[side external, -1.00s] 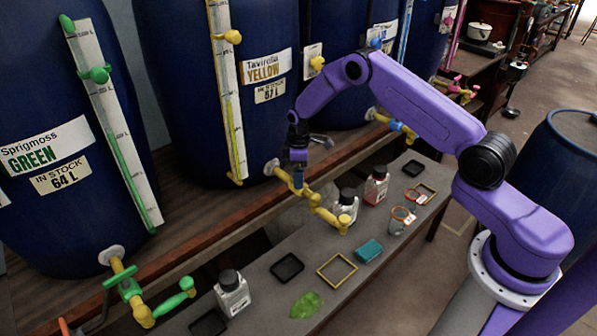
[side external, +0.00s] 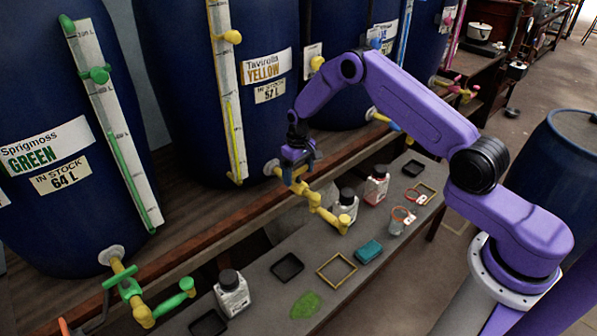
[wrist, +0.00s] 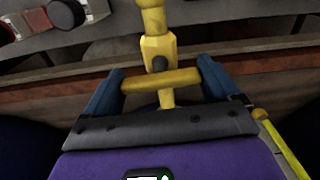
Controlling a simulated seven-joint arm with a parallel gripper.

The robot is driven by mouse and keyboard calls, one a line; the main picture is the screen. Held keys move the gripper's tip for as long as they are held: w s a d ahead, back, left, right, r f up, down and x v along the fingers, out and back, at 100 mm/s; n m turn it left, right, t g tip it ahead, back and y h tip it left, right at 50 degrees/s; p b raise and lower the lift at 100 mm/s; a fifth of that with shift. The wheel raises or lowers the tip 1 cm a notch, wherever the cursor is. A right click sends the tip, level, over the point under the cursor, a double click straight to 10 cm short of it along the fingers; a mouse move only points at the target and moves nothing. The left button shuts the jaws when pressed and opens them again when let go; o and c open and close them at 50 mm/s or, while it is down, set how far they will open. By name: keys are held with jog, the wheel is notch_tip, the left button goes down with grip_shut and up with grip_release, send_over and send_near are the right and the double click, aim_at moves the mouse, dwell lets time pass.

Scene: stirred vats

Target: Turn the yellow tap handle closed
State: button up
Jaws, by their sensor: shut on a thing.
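The yellow tap (side external: 317,198) sticks out from the foot of the blue vat labelled Tavirolla Yellow (side external: 203,120). My gripper (side external: 296,172) is over the tap, close to the vat, and hides most of the handle in the side view. In the wrist view, the yellow tap handle (wrist: 140,82) is a bar lying across the tap pipe (wrist: 158,50). My gripper (wrist: 161,80) has one blue finger at each end of this bar and is shut on it. The tap's spout end hangs over the grey bench, near a white bottle with a dark cap (side external: 347,205).
The grey bench (side external: 275,300) holds bottles, a yellow square frame (side external: 336,269), a teal block (side external: 369,252) and a green puddle (side external: 305,305). A green tap (side external: 132,292) stands at the left. A wooden ledge (side external: 205,232) runs below the vats.

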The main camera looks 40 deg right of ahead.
aim_at(299, 169)
jog(key=shift+m, duration=0.3)
dwell(0.4)
jog(key=o, duration=0.8)
jog(key=shift+r, duration=8.75)
